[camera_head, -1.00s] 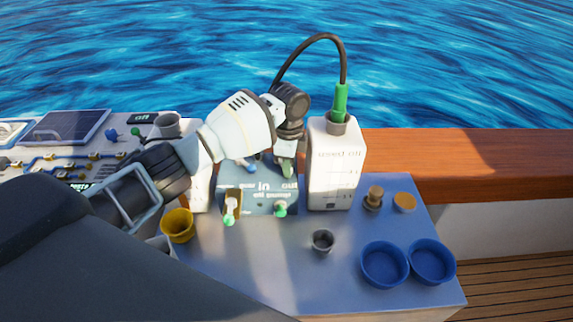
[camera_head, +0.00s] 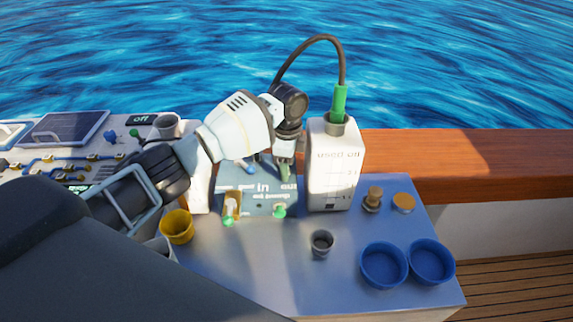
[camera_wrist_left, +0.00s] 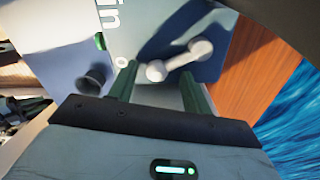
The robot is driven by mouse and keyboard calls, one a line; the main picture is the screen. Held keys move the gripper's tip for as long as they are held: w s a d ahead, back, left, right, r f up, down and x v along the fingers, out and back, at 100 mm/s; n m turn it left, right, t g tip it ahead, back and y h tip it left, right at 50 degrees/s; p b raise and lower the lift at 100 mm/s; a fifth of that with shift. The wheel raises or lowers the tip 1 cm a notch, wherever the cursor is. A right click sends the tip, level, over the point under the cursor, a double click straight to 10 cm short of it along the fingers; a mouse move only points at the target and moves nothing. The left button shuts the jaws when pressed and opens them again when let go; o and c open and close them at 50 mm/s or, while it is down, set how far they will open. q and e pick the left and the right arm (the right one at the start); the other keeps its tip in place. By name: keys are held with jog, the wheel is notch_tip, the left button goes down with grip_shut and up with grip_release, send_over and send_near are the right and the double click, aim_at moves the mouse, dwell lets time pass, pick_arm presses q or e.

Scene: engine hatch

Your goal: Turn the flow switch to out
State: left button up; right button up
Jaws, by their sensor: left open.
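The oil pump box (camera_head: 262,203) is grey-blue with white lettering. I can read "in" and, partly hidden by my gripper, "out" on its top. In the left wrist view the flow switch (camera_wrist_left: 182,60) is a pale grey bar with rounded ends on the box top. My left gripper (camera_head: 284,165) is over the box's right part, pointing down. In the left wrist view its green fingers (camera_wrist_left: 158,85) are open. The near rounded end of the switch lies between the fingertips; I cannot tell whether they touch it. My right gripper is not in view.
A white used oil container (camera_head: 336,168) with a green nozzle and black hose stands close right of my gripper.

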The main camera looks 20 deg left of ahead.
pick_arm(q)
notch_tip(320, 180, up, 8)
jog(key=shift+a+f, duration=0.15)
jog(key=shift+f, duration=0.1)
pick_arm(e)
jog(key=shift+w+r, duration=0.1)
